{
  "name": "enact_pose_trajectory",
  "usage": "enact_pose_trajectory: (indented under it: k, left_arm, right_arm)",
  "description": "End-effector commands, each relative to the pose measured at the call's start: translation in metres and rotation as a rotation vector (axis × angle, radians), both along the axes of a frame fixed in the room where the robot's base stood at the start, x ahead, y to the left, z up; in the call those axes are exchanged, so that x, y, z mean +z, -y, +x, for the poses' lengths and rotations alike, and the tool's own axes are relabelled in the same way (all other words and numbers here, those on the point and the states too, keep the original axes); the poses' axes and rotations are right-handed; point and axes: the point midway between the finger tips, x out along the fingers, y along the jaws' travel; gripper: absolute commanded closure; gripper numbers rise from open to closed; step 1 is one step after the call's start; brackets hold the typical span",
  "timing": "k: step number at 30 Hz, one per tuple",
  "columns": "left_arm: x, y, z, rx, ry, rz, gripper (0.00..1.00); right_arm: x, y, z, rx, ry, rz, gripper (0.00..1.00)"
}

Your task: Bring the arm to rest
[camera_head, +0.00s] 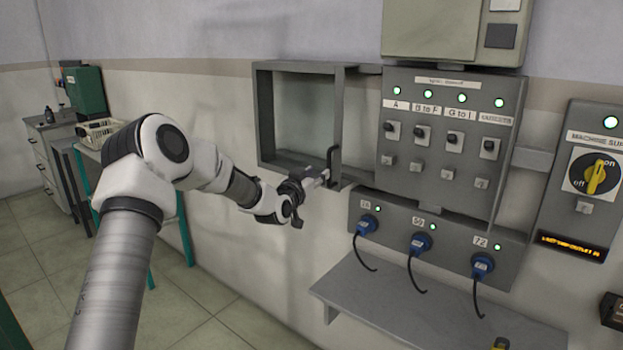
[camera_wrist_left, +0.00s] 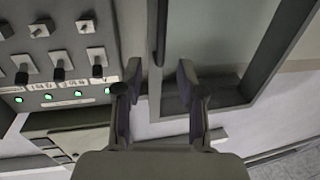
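My left arm comes in from the left in the head view. Its gripper (camera_head: 322,178) is at the lower right corner of a grey wall cabinet (camera_head: 262,115) with a pale glass-like pane (camera_head: 300,110). A dark upright handle (camera_head: 331,160) stands right by the fingertips. In the left wrist view my left gripper (camera_wrist_left: 160,85) has its two fingers spread wide apart. The handle (camera_wrist_left: 161,35) shows beyond the gap between them, and nothing is clamped. Whether a finger touches the cabinet cannot be told. My right gripper is not in view.
Right of the cabinet is a switch panel (camera_head: 440,135) with green lights. Below it are blue plugs (camera_head: 419,243) with hanging cables and a grey shelf (camera_head: 400,305). A machine supply box (camera_head: 590,140) has a yellow rotary switch (camera_head: 595,176). Floor (camera_head: 205,305) is open at lower left.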

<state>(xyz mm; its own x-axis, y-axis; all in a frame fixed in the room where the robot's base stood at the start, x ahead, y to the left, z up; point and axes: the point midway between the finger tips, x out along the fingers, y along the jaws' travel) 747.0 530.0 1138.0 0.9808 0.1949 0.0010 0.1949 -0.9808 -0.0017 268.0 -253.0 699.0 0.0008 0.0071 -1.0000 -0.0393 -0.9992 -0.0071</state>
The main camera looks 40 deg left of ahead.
Motion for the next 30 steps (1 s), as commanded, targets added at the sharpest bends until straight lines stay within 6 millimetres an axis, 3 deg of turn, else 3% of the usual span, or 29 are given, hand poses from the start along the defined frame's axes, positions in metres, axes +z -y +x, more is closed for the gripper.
enact_pose_trajectory:
  k: [3,6,23,26,29,30]
  left_arm:
    - [0.0,0.003,-0.019,0.001,0.001,-0.003,0.61]
    - [0.0,0.005,-0.026,0.0,0.002,0.0,0.61]
    - [-0.007,0.005,-0.026,0.0,-0.01,0.001,0.61]
    - [-0.042,0.017,-0.022,-0.019,-0.072,0.022,0.61]
    - [-0.103,0.055,-0.02,-0.08,-0.191,0.061,0.61]
    - [-0.133,0.074,-0.025,-0.108,-0.251,0.071,0.61]
  right_arm:
    - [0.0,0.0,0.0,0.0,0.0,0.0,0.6]
    - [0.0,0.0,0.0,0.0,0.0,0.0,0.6]
    - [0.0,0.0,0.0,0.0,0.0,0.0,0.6]
    - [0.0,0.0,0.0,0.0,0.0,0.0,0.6]
    - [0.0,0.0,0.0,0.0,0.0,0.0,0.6]
    - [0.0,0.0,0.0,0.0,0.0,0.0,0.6]
